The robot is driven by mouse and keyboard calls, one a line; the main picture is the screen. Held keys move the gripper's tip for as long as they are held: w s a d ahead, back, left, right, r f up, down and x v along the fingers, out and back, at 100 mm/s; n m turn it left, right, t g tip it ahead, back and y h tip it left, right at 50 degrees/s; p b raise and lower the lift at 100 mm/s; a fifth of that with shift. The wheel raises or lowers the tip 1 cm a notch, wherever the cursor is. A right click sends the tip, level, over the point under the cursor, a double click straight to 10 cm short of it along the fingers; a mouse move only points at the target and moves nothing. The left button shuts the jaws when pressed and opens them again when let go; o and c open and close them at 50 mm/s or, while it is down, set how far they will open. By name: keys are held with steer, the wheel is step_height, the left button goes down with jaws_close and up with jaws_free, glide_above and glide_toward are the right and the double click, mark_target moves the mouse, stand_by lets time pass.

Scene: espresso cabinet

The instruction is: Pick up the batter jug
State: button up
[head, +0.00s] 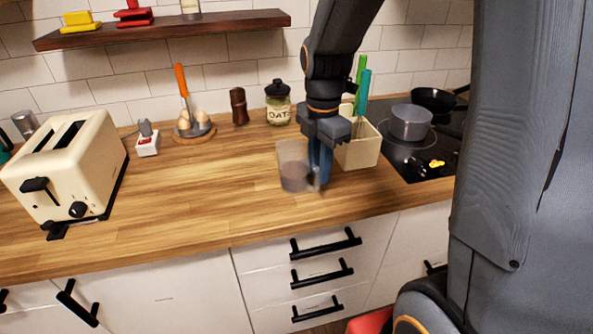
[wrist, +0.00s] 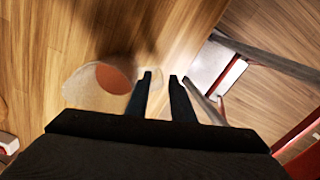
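The batter jug (head: 293,168) is a see-through vessel with brownish-red contents. It stands on the wooden counter near the middle of the head view, just left of my gripper (head: 320,178). In the wrist view the jug (wrist: 97,86) lies directly left of the left finger. My gripper (wrist: 161,78) points down with its two dark fingers a little apart. The jug's handle is not clear in either view, and I cannot tell whether a finger touches the jug.
A cream utensil holder (head: 360,150) stands close on the right of my gripper. Beyond it is the black hob with a grey pot (head: 410,122). An oats jar (head: 278,103) stands behind. A cream toaster (head: 65,170) is at left. The counter between toaster and jug is clear.

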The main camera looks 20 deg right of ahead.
steer(key=shift+a+f+p, duration=0.1)
steer(key=shift+f+p, duration=0.2)
steer(key=shift+f, duration=1.2)
jaws_close()
steer(key=shift+r, duration=0.15)
